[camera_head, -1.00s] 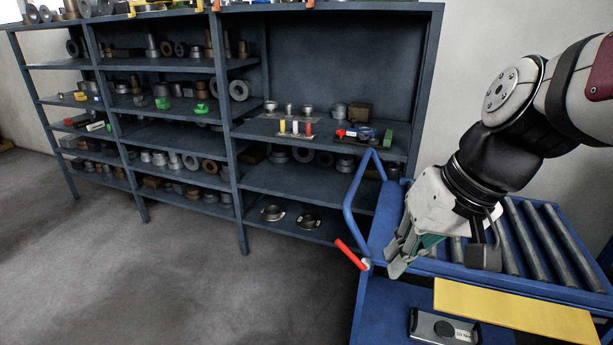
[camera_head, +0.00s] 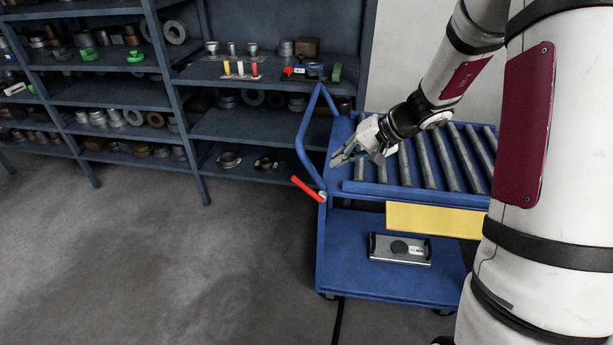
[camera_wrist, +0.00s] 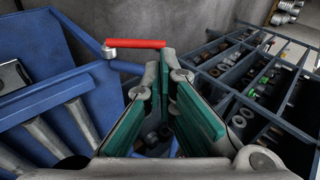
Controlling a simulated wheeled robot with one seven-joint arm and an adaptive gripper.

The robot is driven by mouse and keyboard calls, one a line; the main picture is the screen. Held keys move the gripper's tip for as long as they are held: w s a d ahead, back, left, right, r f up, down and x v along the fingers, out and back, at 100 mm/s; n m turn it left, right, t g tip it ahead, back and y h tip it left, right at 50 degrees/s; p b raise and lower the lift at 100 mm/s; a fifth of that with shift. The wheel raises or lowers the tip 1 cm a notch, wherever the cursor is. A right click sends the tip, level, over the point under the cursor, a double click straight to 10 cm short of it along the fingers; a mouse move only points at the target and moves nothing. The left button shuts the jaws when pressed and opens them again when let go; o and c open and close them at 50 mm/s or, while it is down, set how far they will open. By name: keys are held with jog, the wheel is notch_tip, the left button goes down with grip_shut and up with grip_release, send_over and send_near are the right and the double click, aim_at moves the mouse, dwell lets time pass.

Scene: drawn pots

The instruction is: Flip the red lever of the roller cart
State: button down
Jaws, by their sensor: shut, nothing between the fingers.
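The blue roller cart (camera_head: 350,262) stands right of centre in the head view, with grey rollers on top. Its red lever (camera_head: 307,188) sits at the cart's left corner and slants up to the left from its pivot. In the wrist view the red lever (camera_wrist: 138,44) lies level, beyond the fingertips and slightly left of them. My gripper (camera_head: 338,160) is shut and empty, above the cart's left end and up and right of the lever, apart from it. Its green-padded fingers (camera_wrist: 167,60) point towards the lever side in the wrist view.
A blue handle rail (camera_head: 304,140) rises beside the lever. A yellow panel (camera_head: 435,219) is on the cart's front, and a grey device (camera_head: 400,249) lies on its lower shelf. A blue shelf rack (camera_head: 187,120) with metal parts stands behind. The floor at left is clear.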

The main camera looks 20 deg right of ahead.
aim_at(302, 184)
jog(key=shift+w+d+f+m, duration=0.2)
jog(key=shift+w+d+f, duration=0.2)
jog(key=shift+f, duration=0.2)
jog(key=shift+w+d+f+m, duration=0.25)
jog(key=shift+d+f, duration=0.2)
jog(key=shift+f, duration=0.15)
jog(key=x, duration=1.4)
jog(key=shift+w+r+p, duration=0.15)
jog(key=shift+w+p, duration=0.05)
jog(key=shift+p, duration=0.15)
jog(key=shift+a, duration=0.15)
